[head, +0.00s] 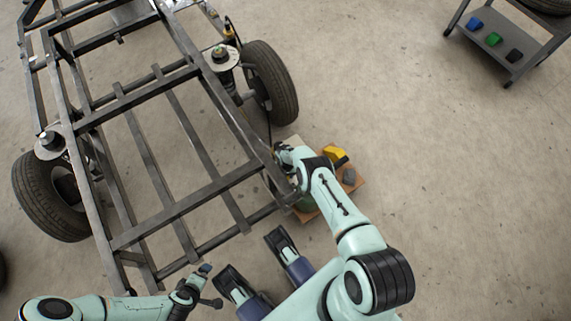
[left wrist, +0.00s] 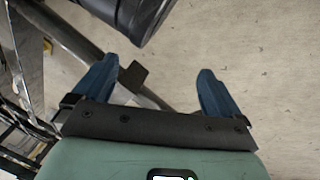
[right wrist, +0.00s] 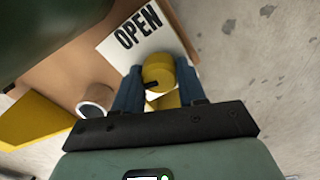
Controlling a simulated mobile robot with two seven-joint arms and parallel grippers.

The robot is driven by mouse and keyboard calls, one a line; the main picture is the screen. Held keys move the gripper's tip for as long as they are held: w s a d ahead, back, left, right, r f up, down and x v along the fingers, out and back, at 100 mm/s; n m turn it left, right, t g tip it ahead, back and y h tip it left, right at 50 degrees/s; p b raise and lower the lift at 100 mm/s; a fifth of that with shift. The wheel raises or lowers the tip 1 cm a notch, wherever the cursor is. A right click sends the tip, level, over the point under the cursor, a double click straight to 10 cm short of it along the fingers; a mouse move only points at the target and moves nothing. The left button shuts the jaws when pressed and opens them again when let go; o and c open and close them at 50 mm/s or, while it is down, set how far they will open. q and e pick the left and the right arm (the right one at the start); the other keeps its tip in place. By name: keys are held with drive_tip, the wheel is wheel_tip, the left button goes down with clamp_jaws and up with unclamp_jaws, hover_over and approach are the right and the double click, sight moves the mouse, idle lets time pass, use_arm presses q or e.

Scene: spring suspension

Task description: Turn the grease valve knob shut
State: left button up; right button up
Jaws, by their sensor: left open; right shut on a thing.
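The yellow valve knob (right wrist: 158,72) is between the fingers of my right gripper (right wrist: 157,82) in the right wrist view. The fingers are shut on it, with a dark mark low on its face. A white plate lettered OPEN (right wrist: 138,32) lies just beyond the knob. In the head view my right gripper (head: 282,156) is beside the frame rail, and the knob cannot be made out there. My left gripper (left wrist: 155,88) is open and empty in the left wrist view. It is also at the lower left of the head view (head: 207,284).
A dark green rounded body (right wrist: 40,35) stands on an orange-brown base beside the knob. A yellow block (head: 335,153) and a grey piece (head: 349,175) lie on that base. The vehicle frame (head: 190,190) and its wheel (head: 270,85) are close on the left.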

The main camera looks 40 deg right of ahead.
drive_tip(key=shift+n, duration=0.6)
use_arm(q)
drive_tip(key=shift+s+a+f, duration=0.15)
drive_tip(key=shift+s+f, duration=0.6)
drive_tip(key=shift+s, duration=0.05)
use_arm(e)
drive_tip(key=o, duration=1)
drive_tip(key=shift+o, duration=0.2)
wheel_tip(320, 180, up, 3)
drive_tip(key=shift+r+p, duration=0.1)
drive_tip(key=shift+p, duration=0.5)
use_arm(q)
drive_tip(key=s+d+r+g+h+p, duration=0.1)
drive_tip(key=s+d+r+p, duration=0.2)
drive_tip(key=r, duration=0.4)
drive_tip(key=shift+s+d+m+g+p, duration=0.3)
drive_tip(key=shift+s+d+g+p, duration=0.1)
drive_tip(key=shift+s, duration=0.25)
use_arm(e)
wheel_tip(320, 180, up, 10)
